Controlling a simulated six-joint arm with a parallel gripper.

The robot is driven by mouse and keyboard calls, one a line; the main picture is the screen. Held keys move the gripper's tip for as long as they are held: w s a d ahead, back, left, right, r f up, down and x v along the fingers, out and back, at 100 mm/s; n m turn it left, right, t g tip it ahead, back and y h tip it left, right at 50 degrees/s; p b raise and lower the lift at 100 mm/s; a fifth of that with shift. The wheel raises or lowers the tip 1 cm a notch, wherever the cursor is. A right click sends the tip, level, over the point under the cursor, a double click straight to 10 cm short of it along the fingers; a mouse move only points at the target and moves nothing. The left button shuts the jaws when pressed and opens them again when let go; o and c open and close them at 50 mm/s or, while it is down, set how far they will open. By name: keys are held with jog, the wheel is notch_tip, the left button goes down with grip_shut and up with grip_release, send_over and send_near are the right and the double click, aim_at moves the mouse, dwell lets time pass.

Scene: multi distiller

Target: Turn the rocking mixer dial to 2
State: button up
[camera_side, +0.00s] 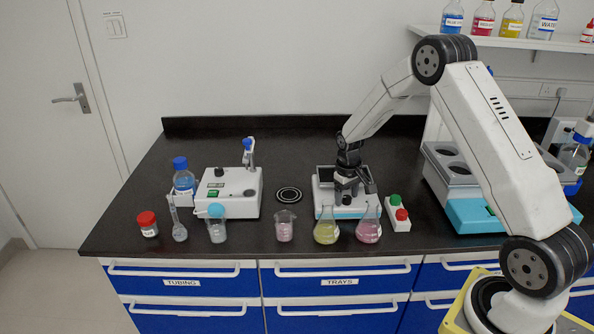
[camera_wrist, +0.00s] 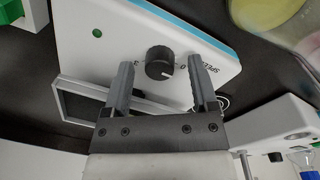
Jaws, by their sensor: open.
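The rocking mixer (camera_side: 326,203) is a white box with a blue lower edge and a dark tray on top, standing mid-bench. In the wrist view its white panel (camera_wrist: 105,42) carries a round black dial (camera_wrist: 159,57) with a white mark at its lower right. Printed digits and the word SPEED are beside the dial, partly hidden by a finger. My gripper (camera_wrist: 160,73) is open, with one finger on each side of the dial and visible gaps between. In the side view my gripper (camera_side: 347,188) is low over the mixer's front and hides the dial.
A yellow flask (camera_side: 326,232) and a pink flask (camera_side: 369,230) stand close in front of the mixer. A pink beaker (camera_side: 284,231) and a white stirrer-like device (camera_side: 232,187) are to the left.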

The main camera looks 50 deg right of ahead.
grip_shut()
